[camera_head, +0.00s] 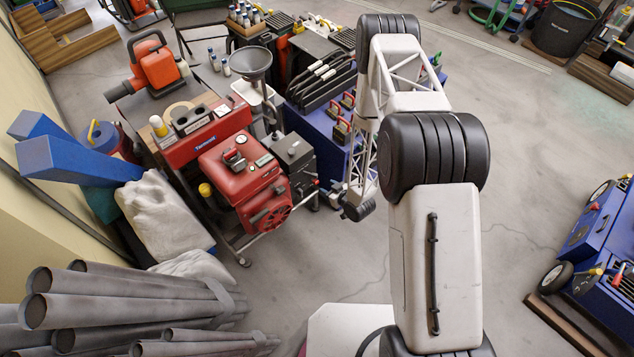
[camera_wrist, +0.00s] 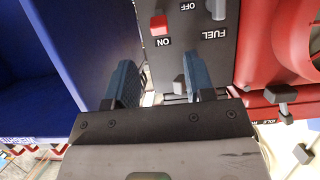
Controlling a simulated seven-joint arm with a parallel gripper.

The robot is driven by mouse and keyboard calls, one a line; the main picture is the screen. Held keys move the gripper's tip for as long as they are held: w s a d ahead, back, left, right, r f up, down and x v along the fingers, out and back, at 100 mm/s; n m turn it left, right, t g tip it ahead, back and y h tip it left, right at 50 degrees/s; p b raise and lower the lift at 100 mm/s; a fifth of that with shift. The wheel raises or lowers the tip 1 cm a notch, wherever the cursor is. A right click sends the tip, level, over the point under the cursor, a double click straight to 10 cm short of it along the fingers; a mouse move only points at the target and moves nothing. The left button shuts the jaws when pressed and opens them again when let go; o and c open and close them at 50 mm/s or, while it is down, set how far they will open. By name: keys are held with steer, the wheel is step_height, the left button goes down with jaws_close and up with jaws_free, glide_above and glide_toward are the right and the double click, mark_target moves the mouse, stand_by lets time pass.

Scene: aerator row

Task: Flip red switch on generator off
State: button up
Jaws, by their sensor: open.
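The red generator (camera_head: 238,172) stands left of my arm in the head view, with a dark control box (camera_head: 293,155) on its right side. In the wrist view, the dark panel (camera_wrist: 190,55) carries a small red switch (camera_wrist: 158,25) with the upside-down word ON just below it. The word OFF stands above and to its right. My gripper (camera_wrist: 160,78) is open and empty, its two blue-grey fingers apart, below the switch in the picture and not visibly touching it. In the head view, my gripper is small and its fingers are hard to make out beside the control box.
A grey lever (camera_wrist: 218,8) marked FUEL is right of the switch. Another dark lever (camera_wrist: 281,94) is on the red body. A blue cabinet (camera_wrist: 40,55) stands close on the left.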

mark_target(317, 182)
steer(key=shift+x, duration=3.85)
jaws_close()
